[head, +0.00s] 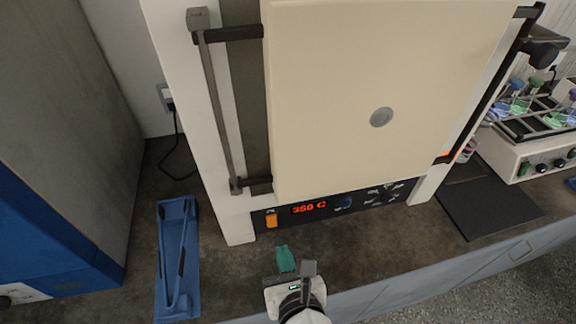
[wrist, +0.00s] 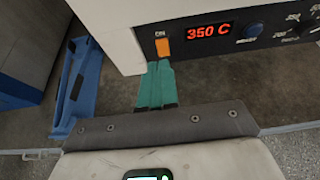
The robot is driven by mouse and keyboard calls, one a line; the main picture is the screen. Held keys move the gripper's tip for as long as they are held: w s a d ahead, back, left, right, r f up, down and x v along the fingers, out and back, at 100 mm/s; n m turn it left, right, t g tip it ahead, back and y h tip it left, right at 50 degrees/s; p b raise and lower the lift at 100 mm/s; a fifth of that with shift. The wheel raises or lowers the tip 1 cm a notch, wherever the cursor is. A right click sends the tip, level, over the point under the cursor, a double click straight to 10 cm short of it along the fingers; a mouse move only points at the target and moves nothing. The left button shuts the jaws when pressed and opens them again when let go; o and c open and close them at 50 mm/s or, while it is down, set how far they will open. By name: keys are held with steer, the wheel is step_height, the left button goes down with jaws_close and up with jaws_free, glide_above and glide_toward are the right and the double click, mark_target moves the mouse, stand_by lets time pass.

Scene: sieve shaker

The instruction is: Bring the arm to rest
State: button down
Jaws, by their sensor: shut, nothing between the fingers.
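My gripper (head: 286,258) is in front of the lower left of the furnace, above the front of the dark bench. Its green fingers are together and hold nothing. In the wrist view the green fingers (wrist: 155,86) point toward the orange switch (wrist: 162,47) beside the red "350 C" display (wrist: 208,30). I cannot tell whether the fingertips touch the panel. My arm (head: 303,310) comes in from the bottom edge of the head view.
The furnace (head: 355,100) has a cream door. A dark mat (head: 487,206) and a shaker with flasks (head: 540,155) are on the right. Bench (head: 225,275) is bare around my gripper.

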steer(key=s+d+f+m+g+h, duration=0.2)
steer(key=d+f+m+g+h, duration=0.15)
steer(key=d+m, duration=0.65)
steer(key=s+d+f+m+g+h, duration=0.2)
steer(key=d+f+m, duration=0.3)
steer(key=d+m, duration=0.5)
steer(key=s+d+f+m+g+y, duration=0.1)
steer(key=s+d+f+m+g, duration=0.1)
steer(key=s+m, duration=0.5)
steer(key=s+d+f+m+g, duration=0.1)
steer(key=s+d+m+g, duration=0.3)
steer(key=m, duration=0.9)
steer(key=s+d, duration=0.3)
steer(key=s, duration=0.1)
steer(key=shift+f+y, duration=0.35)
